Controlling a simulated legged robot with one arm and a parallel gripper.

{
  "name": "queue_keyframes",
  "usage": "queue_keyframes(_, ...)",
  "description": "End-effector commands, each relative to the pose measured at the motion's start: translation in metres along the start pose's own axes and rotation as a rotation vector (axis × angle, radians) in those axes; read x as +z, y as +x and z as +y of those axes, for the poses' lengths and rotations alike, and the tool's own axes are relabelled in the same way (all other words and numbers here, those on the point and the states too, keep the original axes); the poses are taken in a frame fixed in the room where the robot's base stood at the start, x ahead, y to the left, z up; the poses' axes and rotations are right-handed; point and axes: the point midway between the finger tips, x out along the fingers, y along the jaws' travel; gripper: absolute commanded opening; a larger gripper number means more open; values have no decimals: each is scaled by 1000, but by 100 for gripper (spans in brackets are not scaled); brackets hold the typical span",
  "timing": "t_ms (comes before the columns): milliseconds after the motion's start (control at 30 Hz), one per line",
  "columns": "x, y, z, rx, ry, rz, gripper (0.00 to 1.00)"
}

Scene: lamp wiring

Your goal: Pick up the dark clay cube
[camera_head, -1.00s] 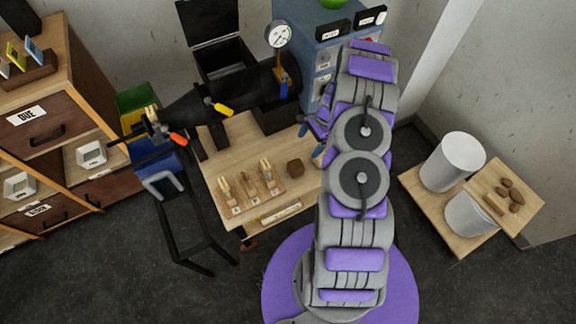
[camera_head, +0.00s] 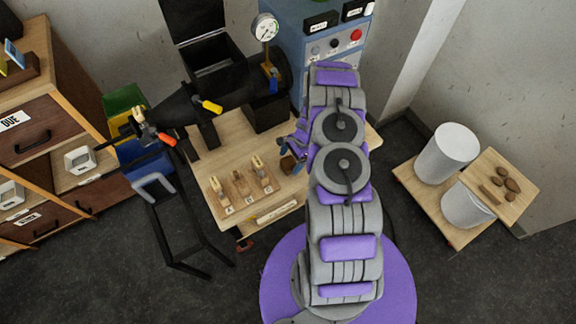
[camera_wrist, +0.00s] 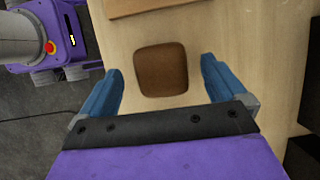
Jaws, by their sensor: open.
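The dark clay cube (camera_wrist: 161,69) is a brown block with rounded edges lying on the wooden bench top (camera_wrist: 222,30). In the wrist view my gripper (camera_wrist: 160,80) is open, with one blue finger on each side of the cube's near end and a gap on both sides. The fingers do not touch it. In the head view the cube (camera_head: 288,165) is mostly hidden by my gripper (camera_head: 291,157), which is over the bench beside the arm.
Several small wooden clamp stands (camera_head: 241,184) are close left of the cube. A black cylindrical machine (camera_head: 225,100) lies behind, with a blue panel cabinet (camera_head: 325,48) at the back. White cylinders (camera_head: 447,153) stand on a low table at right.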

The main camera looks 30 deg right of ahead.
Motion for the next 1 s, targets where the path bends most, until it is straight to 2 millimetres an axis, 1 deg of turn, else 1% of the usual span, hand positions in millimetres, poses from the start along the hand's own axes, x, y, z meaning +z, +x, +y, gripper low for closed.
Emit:
queue_keyframes(33,0,9,0,2,0,-1,98)
queue_keyframes(100,1,20,-1,2,0,-1,98)
queue_keyframes(233,2,37,-1,3,-2,-1,98)
queue_keyframes(300,4,41,-1,3,-1,0,98)
queue_keyframes(500,4,40,-2,0,-1,3,98)
queue_keyframes(1000,2,40,-2,0,-1,1,50)
